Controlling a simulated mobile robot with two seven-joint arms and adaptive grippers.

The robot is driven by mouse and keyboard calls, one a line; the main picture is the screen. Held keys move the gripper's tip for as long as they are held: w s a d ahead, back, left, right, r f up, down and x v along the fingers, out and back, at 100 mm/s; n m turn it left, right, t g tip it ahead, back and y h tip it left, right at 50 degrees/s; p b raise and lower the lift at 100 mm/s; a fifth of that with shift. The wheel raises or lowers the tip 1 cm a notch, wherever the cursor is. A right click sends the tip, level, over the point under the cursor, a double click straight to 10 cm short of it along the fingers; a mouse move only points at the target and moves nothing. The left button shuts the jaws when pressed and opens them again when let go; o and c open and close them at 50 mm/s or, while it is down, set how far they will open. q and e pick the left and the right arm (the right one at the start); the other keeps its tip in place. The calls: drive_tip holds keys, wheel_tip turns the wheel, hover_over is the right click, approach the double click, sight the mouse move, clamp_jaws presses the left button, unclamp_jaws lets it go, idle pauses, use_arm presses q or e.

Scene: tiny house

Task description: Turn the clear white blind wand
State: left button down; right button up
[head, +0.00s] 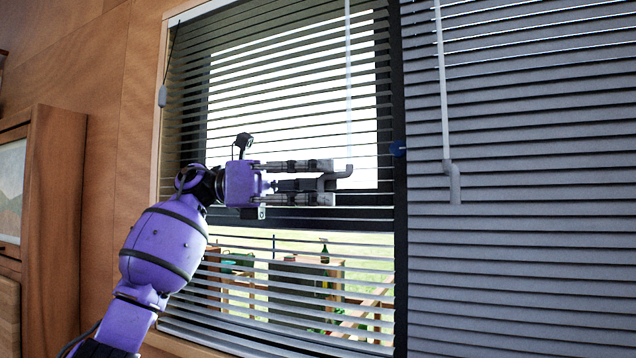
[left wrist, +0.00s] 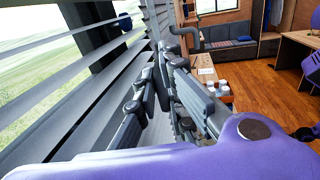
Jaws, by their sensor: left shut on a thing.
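The clear white blind wand (head: 348,90) hangs in front of the left blind (head: 280,80) in the head view. It is faint against the bright window, and its lower end has a grey bent handle (head: 347,172). My left gripper (head: 326,178) comes in from the left, level, and is shut on the handle. In the left wrist view, my left gripper (left wrist: 166,72) is close beside the slats, and the grey bent handle (left wrist: 188,38) shows at the fingertips. The fingers hide part of the grip. My right gripper is not clearly in view.
A second white wand (head: 442,90) hangs before the closed right blind (head: 530,240). A dark window post (head: 400,240) stands between the blinds. The left blind's slats are open and close to my gripper. A wooden cabinet (head: 55,200) stands at left.

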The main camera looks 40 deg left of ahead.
use_arm(q)
drive_tip(key=c, duration=1.8)
unclamp_jaws()
drive_tip(key=shift+w+d+f, duration=0.15)
drive_tip(key=shift+w+f, duration=0.2)
drive_tip(key=shift+f, duration=0.2)
drive_tip(key=shift+s, duration=0.1)
drive_tip(key=v, duration=0.8)
drive_tip(key=r+v, duration=0.1)
drive_tip(key=v, duration=0.3)
drive_tip(key=shift+s, duration=0.15)
